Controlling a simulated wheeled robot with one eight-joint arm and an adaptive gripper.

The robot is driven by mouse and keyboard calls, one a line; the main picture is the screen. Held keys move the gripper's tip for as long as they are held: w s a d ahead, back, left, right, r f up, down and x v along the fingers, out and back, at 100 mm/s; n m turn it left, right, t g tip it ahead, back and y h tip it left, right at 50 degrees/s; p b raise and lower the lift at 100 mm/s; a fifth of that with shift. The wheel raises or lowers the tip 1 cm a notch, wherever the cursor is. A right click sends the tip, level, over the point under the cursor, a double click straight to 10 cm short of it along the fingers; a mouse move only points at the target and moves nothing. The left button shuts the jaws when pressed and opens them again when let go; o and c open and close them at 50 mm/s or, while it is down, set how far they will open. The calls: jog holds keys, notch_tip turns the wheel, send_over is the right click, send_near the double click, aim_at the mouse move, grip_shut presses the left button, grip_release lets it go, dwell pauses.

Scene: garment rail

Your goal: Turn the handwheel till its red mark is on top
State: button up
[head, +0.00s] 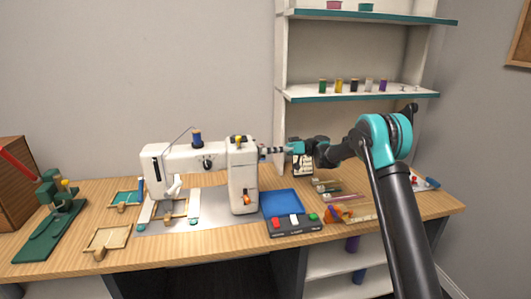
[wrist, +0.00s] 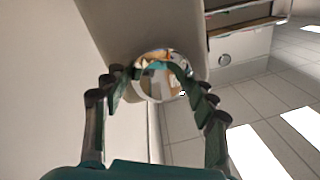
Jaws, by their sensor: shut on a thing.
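The white sewing machine (head: 243,178) stands on the wooden table, and its body fills the upper middle of the wrist view (wrist: 140,28). Its shiny round handwheel (wrist: 152,82) faces the wrist camera and mirrors its surroundings. My gripper (head: 266,151) reaches in from the right at the machine's right end. In the wrist view my gripper's dark fingers (wrist: 158,76) are shut on the handwheel, one on each side of its rim. I cannot make out the red mark in either view. In the head view the handwheel is too small and covered to read.
A blue tray (head: 282,203) and a dark box with coloured buttons (head: 295,226) lie below my arm. Rulers and small tools lie to the right. A shelf with thread spools (head: 354,86) stands behind my arm. Wooden frames (head: 107,238) lie left of the machine.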

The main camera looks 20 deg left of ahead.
jog(key=o, duration=1.2)
jog(key=shift+c, duration=0.2)
jog(key=shift+d, duration=0.1)
jog(key=v, duration=1.2)
jog(key=shift+f, duration=0.1)
jog(key=s+d+f+m+t+h, duration=0.5)
jog(key=s+d+m, duration=0.1)
jog(key=s+d, duration=0.6)
jog(key=s+d+f+m+t+h, duration=0.5)
jog(key=s+d, duration=0.7)
jog(key=d, duration=0.3)
jog(key=s+d+f+m+t+h, duration=0.4)
jog(key=s+d+f+m, duration=0.3)
jog(key=s+d, duration=0.5)
jog(key=shift+d+m+t+h, duration=0.4)
jog(key=shift+d+m+t, duration=0.1)
jog(key=shift+d+m, duration=0.6)
